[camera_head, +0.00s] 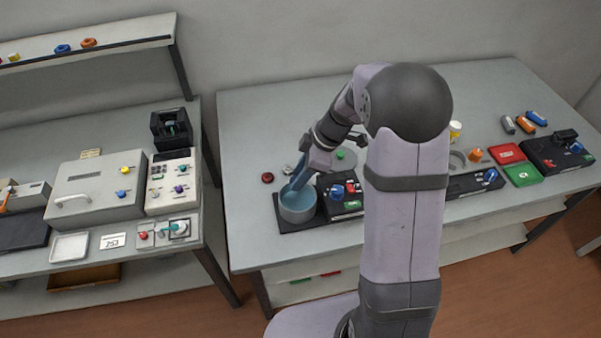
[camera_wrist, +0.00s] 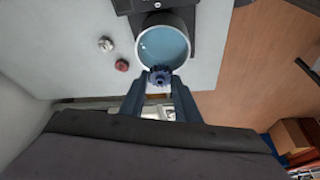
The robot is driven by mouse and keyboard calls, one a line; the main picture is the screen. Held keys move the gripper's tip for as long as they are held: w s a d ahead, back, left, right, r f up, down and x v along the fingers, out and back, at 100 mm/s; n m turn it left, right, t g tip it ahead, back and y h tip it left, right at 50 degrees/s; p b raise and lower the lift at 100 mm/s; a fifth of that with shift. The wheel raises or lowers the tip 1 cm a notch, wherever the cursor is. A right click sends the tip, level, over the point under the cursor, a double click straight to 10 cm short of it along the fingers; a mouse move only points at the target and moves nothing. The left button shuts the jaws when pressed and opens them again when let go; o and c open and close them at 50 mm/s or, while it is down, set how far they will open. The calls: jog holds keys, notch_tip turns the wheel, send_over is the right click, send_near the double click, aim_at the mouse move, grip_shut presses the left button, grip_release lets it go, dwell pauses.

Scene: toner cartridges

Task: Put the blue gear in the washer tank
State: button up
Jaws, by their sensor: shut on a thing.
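The blue gear (camera_wrist: 160,76) is a small dark blue toothed wheel in the wrist view, held between the fingertips of my gripper (camera_wrist: 160,82). The washer tank (camera_wrist: 140,48) is a round grey cup with light blue liquid inside. In the wrist view the gear overlaps the tank's near rim; its height above the rim is hard to tell. The gear is not distinguishable in the head view.
A black control unit (camera_head: 340,207) with blue and red knobs adjoins the tank on the right. A red round piece (camera_head: 267,178) and a small metallic piece (camera_head: 288,170) lie behind the tank. The table's front edge is close to the tank's base. The table left of the base is clear.

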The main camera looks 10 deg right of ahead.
jog(key=shift+f+b, duration=1.05)
jog(key=shift+f, duration=1.1)
notch_tip(320, 180, down, 4)
jog(key=b, duration=0.5)
jog(key=shift+f, duration=0.2)
jog(key=shift+f+b, duration=0.8)
jog(key=shift+b, duration=0.85)
dwell(0.5)
jog(key=o, duration=1.1)
jog(key=shift+r, duration=0.1)
jog(key=shift+r+p, duration=2.45)
jog(key=shift+r, duration=1.65)
